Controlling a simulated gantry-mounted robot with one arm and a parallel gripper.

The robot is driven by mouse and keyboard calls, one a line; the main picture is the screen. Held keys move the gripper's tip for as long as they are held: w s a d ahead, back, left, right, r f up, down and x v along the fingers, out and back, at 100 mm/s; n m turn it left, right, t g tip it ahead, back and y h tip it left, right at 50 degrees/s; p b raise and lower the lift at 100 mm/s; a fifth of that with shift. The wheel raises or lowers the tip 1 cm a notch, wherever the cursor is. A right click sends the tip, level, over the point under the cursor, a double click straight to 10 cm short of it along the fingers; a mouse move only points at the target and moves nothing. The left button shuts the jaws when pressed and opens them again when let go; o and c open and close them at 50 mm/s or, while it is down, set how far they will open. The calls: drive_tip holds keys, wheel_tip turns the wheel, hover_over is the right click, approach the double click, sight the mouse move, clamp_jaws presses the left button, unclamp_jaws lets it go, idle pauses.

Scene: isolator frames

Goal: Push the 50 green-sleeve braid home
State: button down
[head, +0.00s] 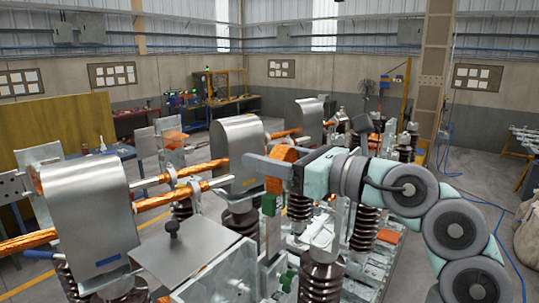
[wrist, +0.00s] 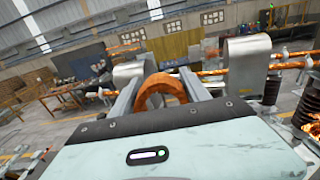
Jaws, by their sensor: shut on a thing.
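My gripper (head: 272,166) is shut on an orange copper braid (head: 284,155), right of the middle of the head view. In the wrist view the braid (wrist: 162,90) arches as a thick loop between the two grey fingers of my gripper (wrist: 158,92). A green sleeve (head: 268,204) shows just below the orange part, above a pale metal upright. I cannot read any number on it. The lower end of the braid and its seat are hidden or too small to tell.
Rounded metal covers (head: 88,205) and (head: 238,150) stand to the left on orange bars (head: 165,198). Brown ribbed insulators (head: 320,275) stand close below my arm. A flat metal plate (head: 188,250) lies at the front. Open floor lies at the right.

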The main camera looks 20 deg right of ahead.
drive_tip(key=shift+f+b, duration=1.75)
drive_tip(key=shift+f, duration=2.05)
drive_tip(key=shift+c, duration=2.2)
unclamp_jaws()
drive_tip(key=shift+s+f, duration=0.1)
drive_tip(key=b, duration=0.4)
approach(270, 196)
drive_tip(key=w+f, duration=0.1)
drive_tip(key=w+d, duration=0.1)
drive_tip(key=w+d+f, duration=0.1)
drive_tip(key=w, duration=0.1)
drive_tip(key=shift+d+f, duration=0.15)
drive_tip(key=shift+f, duration=0.15)
